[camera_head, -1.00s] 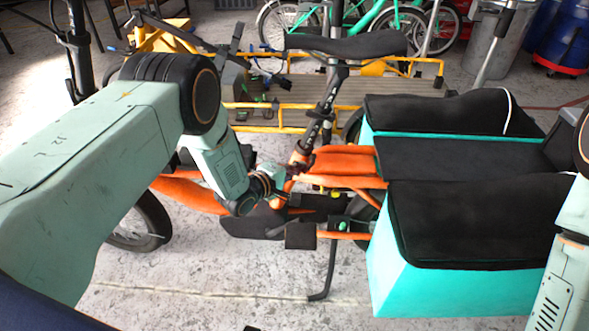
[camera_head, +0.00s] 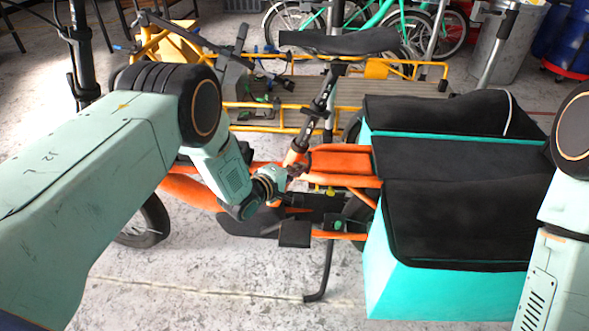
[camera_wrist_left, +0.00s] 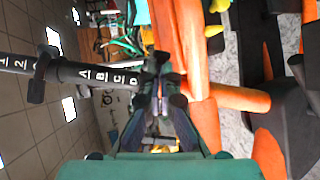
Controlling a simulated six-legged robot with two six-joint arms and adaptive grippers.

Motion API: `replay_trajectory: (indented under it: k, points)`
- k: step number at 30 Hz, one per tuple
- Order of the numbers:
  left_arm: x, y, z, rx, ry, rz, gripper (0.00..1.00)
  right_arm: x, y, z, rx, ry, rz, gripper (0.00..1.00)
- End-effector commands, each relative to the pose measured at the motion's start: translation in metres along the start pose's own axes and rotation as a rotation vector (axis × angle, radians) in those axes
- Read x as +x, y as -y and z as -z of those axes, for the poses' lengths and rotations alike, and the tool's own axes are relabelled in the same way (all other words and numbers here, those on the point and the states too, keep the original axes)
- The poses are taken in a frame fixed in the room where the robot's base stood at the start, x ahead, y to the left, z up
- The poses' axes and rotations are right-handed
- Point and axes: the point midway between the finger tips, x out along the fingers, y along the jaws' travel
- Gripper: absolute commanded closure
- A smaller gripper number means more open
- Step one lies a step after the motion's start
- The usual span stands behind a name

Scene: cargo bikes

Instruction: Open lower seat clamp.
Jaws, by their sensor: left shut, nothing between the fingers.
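The orange cargo bike (camera_head: 340,163) stands side-on, with its black saddle (camera_head: 340,41) on a black seat post (camera_head: 318,108). In the left wrist view the post (camera_wrist_left: 95,75) carries white letters and numbers, and a dark collar (camera_wrist_left: 37,80) sits farther up it. The lower seat clamp is at the foot of the post by the orange tube; its lever cannot be made out clearly. My left gripper (camera_head: 295,170) is shut and empty beside the post's base. In the left wrist view its fingertips (camera_wrist_left: 160,88) overlap the clamp area; contact cannot be told. My right gripper is out of view.
Teal cargo boxes with black covers (camera_head: 455,215) stand right of the post. A yellow cargo bike (camera_head: 270,115) is close behind. The kickstand (camera_head: 326,270) reaches the concrete floor. A grey bin (camera_head: 508,45) stands at the back right.

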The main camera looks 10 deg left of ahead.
Motion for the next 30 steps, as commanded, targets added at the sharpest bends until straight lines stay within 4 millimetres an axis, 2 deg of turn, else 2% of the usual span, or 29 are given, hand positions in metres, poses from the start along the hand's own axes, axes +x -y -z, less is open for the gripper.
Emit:
replay_trajectory:
  k: [12, 30]
  points:
    - [0.010, 0.006, -0.021, 0.002, 0.003, 0.000, 1.00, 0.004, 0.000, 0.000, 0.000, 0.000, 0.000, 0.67]
    - [0.016, 0.007, -0.031, 0.002, 0.003, 0.001, 1.00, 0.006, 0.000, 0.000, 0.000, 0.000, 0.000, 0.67]
